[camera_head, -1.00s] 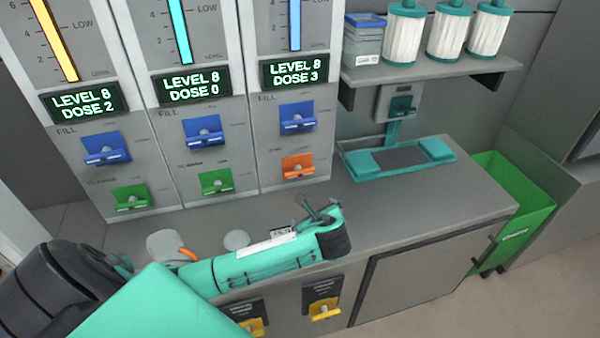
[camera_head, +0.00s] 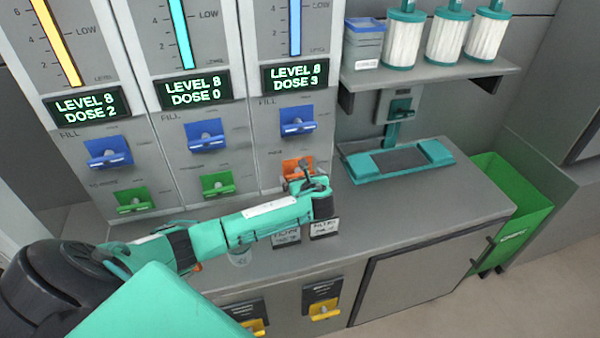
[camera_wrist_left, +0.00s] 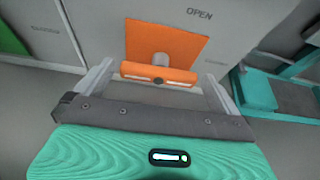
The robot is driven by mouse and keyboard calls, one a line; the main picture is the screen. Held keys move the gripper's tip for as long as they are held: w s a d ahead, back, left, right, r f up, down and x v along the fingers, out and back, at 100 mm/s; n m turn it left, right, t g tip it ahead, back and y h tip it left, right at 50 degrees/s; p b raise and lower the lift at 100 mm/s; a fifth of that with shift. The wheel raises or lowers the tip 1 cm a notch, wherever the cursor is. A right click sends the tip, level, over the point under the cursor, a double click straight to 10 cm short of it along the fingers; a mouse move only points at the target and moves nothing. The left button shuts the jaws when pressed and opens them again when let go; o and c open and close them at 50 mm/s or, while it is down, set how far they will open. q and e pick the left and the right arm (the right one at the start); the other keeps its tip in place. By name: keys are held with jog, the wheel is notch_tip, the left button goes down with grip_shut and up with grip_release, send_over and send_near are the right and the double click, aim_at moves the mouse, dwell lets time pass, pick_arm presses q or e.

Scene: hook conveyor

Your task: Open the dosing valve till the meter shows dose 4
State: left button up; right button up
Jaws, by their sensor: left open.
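The right-hand meter (camera_head: 296,75) reads LEVEL 8, DOSE 3 in the head view. Below its blue lever is an orange valve handle (camera_head: 291,170), partly hidden behind my left gripper (camera_head: 308,168). In the left wrist view the orange handle (camera_wrist_left: 158,74) is a bar on an orange plate, with the word OPEN printed to its upper right. The fingers of my left gripper (camera_wrist_left: 158,82) are apart, one on each side of the bar; I cannot tell whether they touch it. My right gripper is out of view.
Two other meters read DOSE 2 (camera_head: 88,106) and DOSE 0 (camera_head: 195,91), each with a blue and a green lever. A teal tray (camera_head: 358,168) lies right on the counter. White filters (camera_head: 405,40) stand on a shelf (camera_head: 430,75). A green bin (camera_head: 510,205) is at the right.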

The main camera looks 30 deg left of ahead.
pick_arm(q)
jog(key=shift+x, duration=1.35)
jog(key=c, duration=0.7)
